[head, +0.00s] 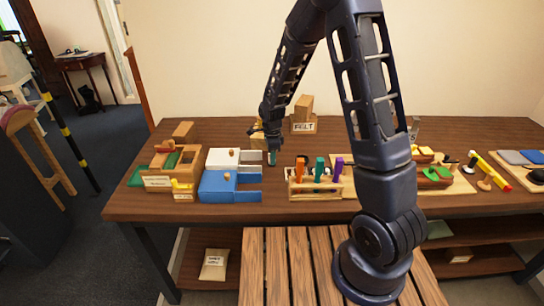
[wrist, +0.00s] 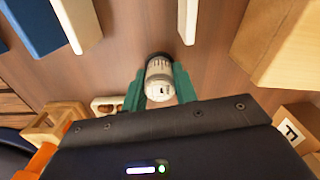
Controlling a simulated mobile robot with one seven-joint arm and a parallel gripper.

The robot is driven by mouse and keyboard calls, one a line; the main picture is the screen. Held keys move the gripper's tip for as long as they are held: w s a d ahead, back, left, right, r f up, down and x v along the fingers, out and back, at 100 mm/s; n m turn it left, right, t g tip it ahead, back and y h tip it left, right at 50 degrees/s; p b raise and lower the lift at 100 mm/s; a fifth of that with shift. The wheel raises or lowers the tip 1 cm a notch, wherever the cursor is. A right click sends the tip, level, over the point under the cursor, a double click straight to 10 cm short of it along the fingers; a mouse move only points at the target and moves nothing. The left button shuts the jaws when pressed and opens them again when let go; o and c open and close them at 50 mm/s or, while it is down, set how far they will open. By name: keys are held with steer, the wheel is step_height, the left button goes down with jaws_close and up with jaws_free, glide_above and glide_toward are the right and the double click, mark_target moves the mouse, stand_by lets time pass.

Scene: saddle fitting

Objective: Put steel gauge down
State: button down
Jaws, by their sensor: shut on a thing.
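In the wrist view the steel gauge (wrist: 160,78) is a short silvery cylinder with dark markings. It sits between the two teal fingers of my gripper (wrist: 159,90), which is shut on it. In the head view my gripper (head: 272,158) is low over the back middle of the wooden table (head: 232,134), right of the white and blue drawer boxes. The gauge is too small to make out there. I cannot tell whether it touches the tabletop.
The white box (head: 222,158) and blue box (head: 218,185) stand left of my gripper. A rack (head: 316,190) with orange, teal and purple handles stands in front right. A box labelled FELT (head: 303,126) stands behind right. Bare tabletop shows around the gauge.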

steer(key=c, duration=1.1)
jaws_free()
step_height(320, 180, up, 12)
steer(key=s+d+r+n, duration=0.2)
steer(key=d+r+n, duration=0.1)
steer(key=d+r, duration=0.45)
steer(key=s+d+r+n+t, duration=0.2)
steer(key=s+d+r+n, duration=0.4)
steer(key=s+d, duration=0.3)
steer(key=s+d+r+n+t, duration=0.2)
steer(key=s+d+r+n, duration=0.4)
steer(key=s+d, duration=0.3)
steer(key=s+n, duration=0.1)
steer(key=s, duration=0.2)
steer(key=shift+s+d+r+t, duration=0.2)
steer(key=shift+s+r+t, duration=0.05)
steer(key=shift+s+t, duration=0.05)
